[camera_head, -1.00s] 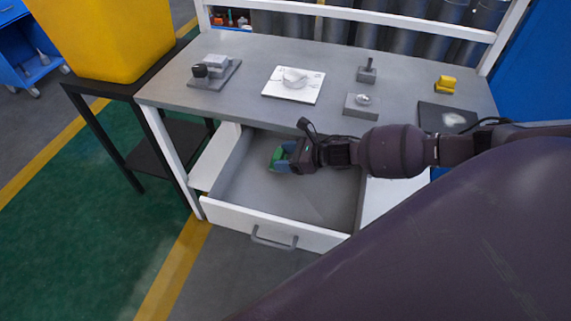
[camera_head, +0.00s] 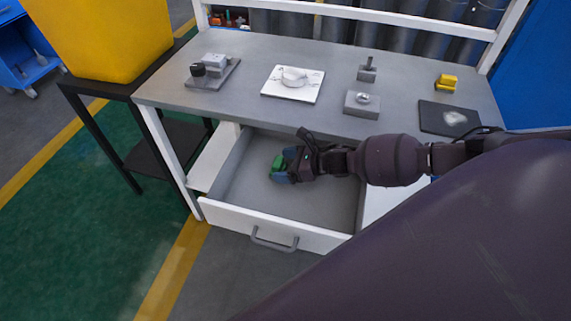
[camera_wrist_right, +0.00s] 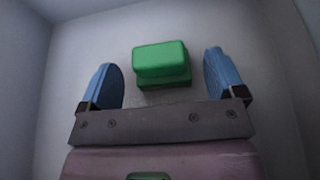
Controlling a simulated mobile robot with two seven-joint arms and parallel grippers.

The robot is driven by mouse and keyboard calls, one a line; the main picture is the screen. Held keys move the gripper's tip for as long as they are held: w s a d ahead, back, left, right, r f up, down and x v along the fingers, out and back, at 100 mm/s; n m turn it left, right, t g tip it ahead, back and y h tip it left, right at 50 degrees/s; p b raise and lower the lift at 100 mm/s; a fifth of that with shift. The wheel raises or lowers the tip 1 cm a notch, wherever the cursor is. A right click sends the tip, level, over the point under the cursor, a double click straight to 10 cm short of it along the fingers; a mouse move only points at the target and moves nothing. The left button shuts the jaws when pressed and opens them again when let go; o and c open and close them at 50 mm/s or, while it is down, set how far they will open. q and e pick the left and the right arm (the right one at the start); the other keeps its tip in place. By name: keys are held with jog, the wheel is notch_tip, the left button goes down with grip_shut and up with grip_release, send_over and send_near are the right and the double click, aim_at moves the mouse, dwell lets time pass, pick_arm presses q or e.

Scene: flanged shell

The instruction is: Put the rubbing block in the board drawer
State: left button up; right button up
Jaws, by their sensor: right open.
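The open drawer (camera_head: 318,205) sticks out from under the bench, with a white front and a grey inside. A green block (camera_head: 277,163), which looks like the rubbing block, is in the drawer. In the right wrist view the green block (camera_wrist_right: 161,63) lies on the drawer floor between and just beyond my blue fingertips, with a gap on each side. My right gripper (camera_head: 282,174) is inside the drawer, open and apart from the block; its blue fingers also show in the wrist view (camera_wrist_right: 165,82). My left gripper is not in view.
The bench top (camera_head: 250,100) above carries a white board (camera_head: 292,90), a grey fixture (camera_head: 212,72), a grey block (camera_head: 362,104), a yellow block (camera_head: 446,82) and a dark pad (camera_head: 448,118). A yellow bin (camera_head: 105,40) stands at the left. The drawer's front half is clear.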

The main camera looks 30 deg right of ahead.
jog(key=shift+r, duration=0.25)
jog(key=p+v, duration=0.3)
jog(key=v, duration=0.3)
jog(key=shift+a+r, duration=0.1)
jog(key=shift+r, duration=0.05)
jog(key=shift+s+d+r, duration=0.15)
jog(key=shift+s+d, duration=0.3)
jog(key=shift+s, duration=0.1)
jog(key=shift+p, duration=0.3)
